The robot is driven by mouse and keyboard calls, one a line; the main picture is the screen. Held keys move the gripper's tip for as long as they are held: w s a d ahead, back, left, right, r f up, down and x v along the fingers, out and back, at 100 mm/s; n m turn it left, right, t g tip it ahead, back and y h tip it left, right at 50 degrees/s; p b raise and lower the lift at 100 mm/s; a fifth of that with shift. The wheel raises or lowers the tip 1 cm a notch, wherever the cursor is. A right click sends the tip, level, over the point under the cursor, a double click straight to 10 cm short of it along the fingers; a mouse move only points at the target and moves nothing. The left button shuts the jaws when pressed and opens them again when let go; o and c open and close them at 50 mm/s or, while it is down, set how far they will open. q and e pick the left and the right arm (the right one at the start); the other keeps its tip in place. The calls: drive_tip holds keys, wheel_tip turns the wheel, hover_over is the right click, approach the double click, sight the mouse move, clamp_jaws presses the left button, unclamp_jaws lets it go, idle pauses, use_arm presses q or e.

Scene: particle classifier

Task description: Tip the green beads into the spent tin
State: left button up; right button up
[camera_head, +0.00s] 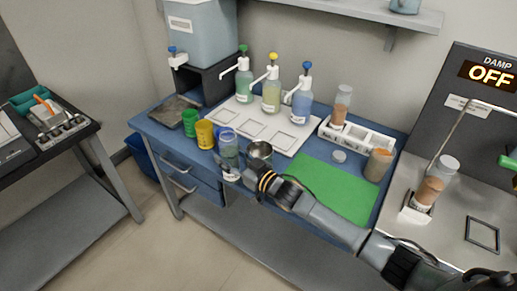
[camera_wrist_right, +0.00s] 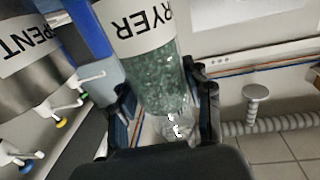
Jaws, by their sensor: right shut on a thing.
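A clear jar of green beads (camera_head: 229,152) is held above the front left edge of the blue table, looking roughly upright. The spent tin (camera_head: 259,149) is a metal tin just right of the jar. In the wrist view the tin (camera_wrist_right: 25,95) is at the left, its label partly cut off. My left gripper is not in view.
Green (camera_head: 190,123) and yellow (camera_head: 205,134) cups stand left of the jar. Several pump bottles stand behind on a white tray (camera_head: 240,117). A green mat (camera_head: 335,190) lies to the right, near a white rack (camera_head: 365,138) and a tan-filled container (camera_head: 378,165).

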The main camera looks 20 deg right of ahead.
drive_tip(key=shift+m, duration=0.4)
drive_tip(key=shift+r+m+b, duration=0.15)
drive_tip(key=shift+m+b, duration=0.15)
drive_tip(key=shift+m, duration=0.4)
drive_tip(key=shift+w+d+m+t+b, duration=0.15)
drive_tip(key=shift+m+b, duration=0.1)
drive_tip(key=shift+m, duration=0.2)
drive_tip(key=shift+s+d+m+t+b, duration=0.1)
drive_tip(key=shift+m+t+b, duration=0.1)
drive_tip(key=shift+m, duration=0.25)
drive_tip(key=shift+w+d+f+m+t+b, duration=0.15)
drive_tip(key=shift+f+m+b, duration=0.15)
drive_tip(key=shift+m+b, duration=0.45)
drive_tip(key=shift+d+f+m+t+b, duration=0.1)
drive_tip(key=shift+f+m+b, duration=0.2)
drive_tip(key=shift+m, duration=0.75)
drive_tip(key=shift+a+f+m+t+b, duration=0.15)
drive_tip(key=shift+f+m+b, duration=0.1)
drive_tip(key=shift+m, duration=0.35)
drive_tip(key=shift+a+f+m+t+b, duration=0.15)
drive_tip(key=shift+m+b, duration=0.1)
drive_tip(key=shift+m, duration=0.35)
drive_tip(key=shift+s+a+f+m+b, duration=0.2)
drive_tip(key=shift+f+m+b, duration=0.15)
drive_tip(key=shift+m, duration=0.45)
drive_tip(key=shift+a+m, duration=0.15)
drive_tip(key=shift+m, duration=0.75)
drive_tip(key=shift+s+a+r+m+t+h+p, duration=0.15)
drive_tip(key=shift+r+m+t+h+p, duration=0.15)
drive_tip(key=shift+r+m+h+p, duration=0.5)
